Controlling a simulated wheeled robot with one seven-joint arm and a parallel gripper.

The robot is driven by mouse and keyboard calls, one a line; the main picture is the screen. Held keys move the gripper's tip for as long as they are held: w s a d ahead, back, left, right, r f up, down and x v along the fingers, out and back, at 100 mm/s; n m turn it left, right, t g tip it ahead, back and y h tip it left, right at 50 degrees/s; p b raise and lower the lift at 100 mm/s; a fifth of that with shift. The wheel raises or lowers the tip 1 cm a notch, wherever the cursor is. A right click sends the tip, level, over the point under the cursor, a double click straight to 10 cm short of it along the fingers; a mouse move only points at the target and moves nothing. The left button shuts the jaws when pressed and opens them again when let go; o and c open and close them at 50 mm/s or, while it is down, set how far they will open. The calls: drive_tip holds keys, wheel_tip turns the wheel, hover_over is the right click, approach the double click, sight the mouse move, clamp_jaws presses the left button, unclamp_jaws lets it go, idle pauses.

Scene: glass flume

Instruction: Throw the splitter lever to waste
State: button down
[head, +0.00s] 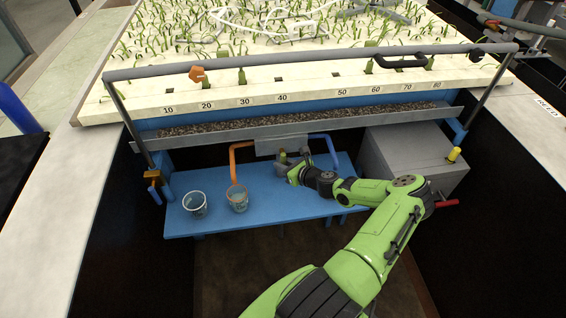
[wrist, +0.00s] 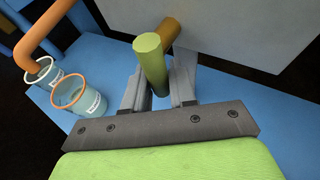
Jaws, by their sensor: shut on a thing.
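The splitter lever (wrist: 150,62) is a yellow-green round handle on a brass pivot (wrist: 172,36) in front of the grey splitter box. My gripper (wrist: 160,82) has a finger on each side of the handle and is shut on it. In the head view my gripper (head: 290,163) is at the front of the splitter box (head: 279,146), below the gravel trough. An orange pipe (head: 237,152) leaves the box to the left and a blue pipe (head: 325,139) to the right. I see no marking showing which side is waste.
Two clear buckets stand on the blue shelf (head: 280,208): a left one (head: 195,205) and a right one (head: 238,200) under the orange pipe's end. A grey cabinet (head: 410,155) stands right of my arm. A rail (head: 320,62) crosses above the numbered edge.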

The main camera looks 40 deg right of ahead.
drive_tip(key=c, duration=1)
unclamp_jaws()
drive_tip(key=p+v, duration=0.2)
drive_tip(key=v, duration=1.3)
drive_tip(key=shift+s+r, duration=0.1)
drive_tip(key=shift+s, duration=0.25)
